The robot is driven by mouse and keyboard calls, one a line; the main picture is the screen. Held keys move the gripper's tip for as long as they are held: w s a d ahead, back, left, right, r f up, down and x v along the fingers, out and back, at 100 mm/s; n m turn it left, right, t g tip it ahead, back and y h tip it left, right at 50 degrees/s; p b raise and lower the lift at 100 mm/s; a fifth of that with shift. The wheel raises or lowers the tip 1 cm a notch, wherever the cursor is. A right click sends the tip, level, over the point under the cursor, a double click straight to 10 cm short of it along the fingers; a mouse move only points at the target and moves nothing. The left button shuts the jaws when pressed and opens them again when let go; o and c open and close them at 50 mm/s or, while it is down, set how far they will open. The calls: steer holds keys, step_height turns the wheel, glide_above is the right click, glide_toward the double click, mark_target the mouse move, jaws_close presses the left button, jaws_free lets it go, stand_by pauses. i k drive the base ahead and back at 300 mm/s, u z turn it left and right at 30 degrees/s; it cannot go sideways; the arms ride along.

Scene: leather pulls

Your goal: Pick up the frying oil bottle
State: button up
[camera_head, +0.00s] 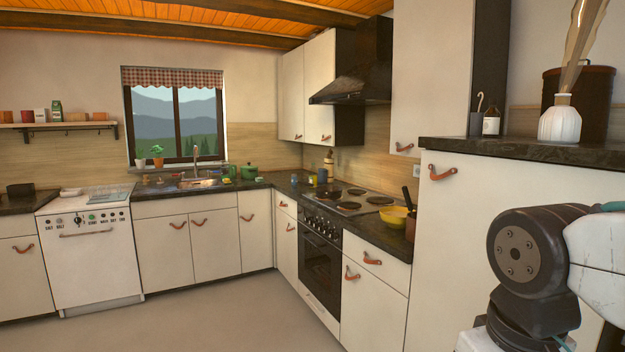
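I cannot tell for sure which thing is the frying oil bottle. A small dark bottle with a white label (491,123) stands upright on the dark top of the tall cabinet at the right. Another slim, bottle-like brown thing (329,161) stands on the counter in the back corner, left of the stove; it is too small to make out. Part of my arm shows at the lower right, in front of the tall cabinet. My gripper is out of view.
The tall cabinet top (540,149) also holds a white vase (560,122), a dark canister (582,95) and a dark cup (475,123). A yellow bowl (394,216) sits beside the stove (350,203). The floor (200,315) is clear.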

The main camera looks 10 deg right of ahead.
mark_target(312, 173)
steer(key=u, duration=0.3)
steer(key=i, duration=1.25)
steer(key=u, duration=0.5)
steer(key=i, duration=3.8)
steer(key=z, duration=1.05)
steer(key=i, duration=1.75)
steer(key=z, duration=1.05)
steer(key=i, duration=0.4)
